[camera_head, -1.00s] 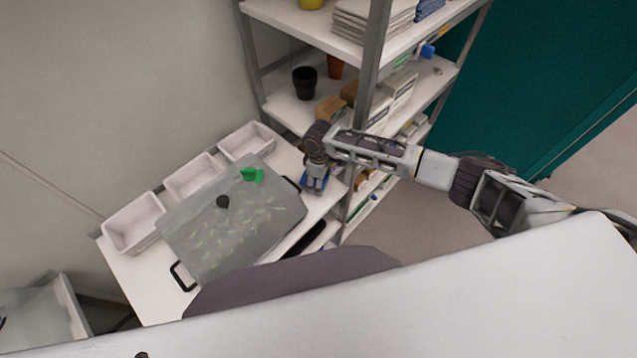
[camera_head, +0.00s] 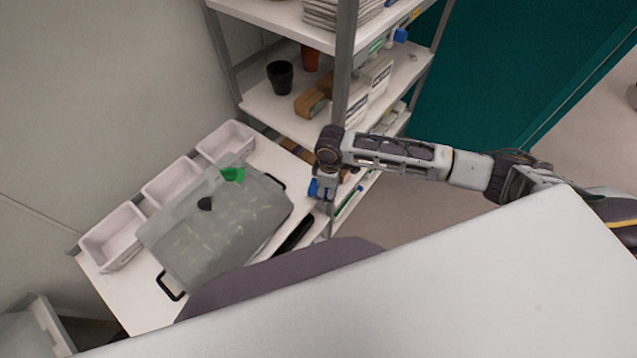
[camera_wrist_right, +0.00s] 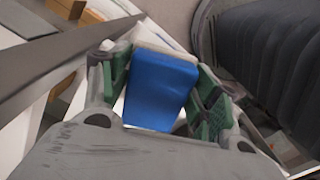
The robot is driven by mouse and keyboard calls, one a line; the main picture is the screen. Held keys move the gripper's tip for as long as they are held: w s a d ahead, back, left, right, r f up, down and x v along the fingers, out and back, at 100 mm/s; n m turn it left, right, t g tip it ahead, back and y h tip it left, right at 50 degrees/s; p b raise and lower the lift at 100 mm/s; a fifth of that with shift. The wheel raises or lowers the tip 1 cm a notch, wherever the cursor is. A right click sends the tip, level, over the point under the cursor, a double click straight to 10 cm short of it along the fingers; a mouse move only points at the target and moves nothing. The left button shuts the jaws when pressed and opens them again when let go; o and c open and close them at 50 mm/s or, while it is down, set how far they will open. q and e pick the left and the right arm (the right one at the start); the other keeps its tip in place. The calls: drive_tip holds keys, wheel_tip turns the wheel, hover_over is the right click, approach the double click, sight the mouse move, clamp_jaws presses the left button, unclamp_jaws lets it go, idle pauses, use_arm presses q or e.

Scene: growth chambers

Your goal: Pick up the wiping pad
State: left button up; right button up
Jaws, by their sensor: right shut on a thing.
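The wiping pad is a blue block with a pale edge; in the right wrist view the pad (camera_wrist_right: 160,90) sits between the green-padded fingers of my right gripper (camera_wrist_right: 162,98). In the head view my right gripper (camera_head: 324,190) points down beside the shelf post, near the right end of the white table. A bit of the blue pad (camera_head: 313,188) shows at its fingers. The gripper is shut on the pad. Whether the pad still touches the table is hard to tell. My left gripper is not in view.
A lidded tray with a translucent cover (camera_head: 225,222) lies on the white table (camera_head: 125,290). White bins (camera_head: 113,236) line the wall. The shelf rack (camera_head: 345,60) with pots and boxes stands close to my right gripper. A black item (camera_head: 294,234) lies at the table's front edge.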

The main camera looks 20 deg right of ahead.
drive_tip(key=s+d, duration=0.3)
drive_tip(key=s, duration=0.3)
drive_tip(key=shift+d+b, duration=0.35)
drive_tip(key=shift+d, duration=0.05)
idle(0.8)
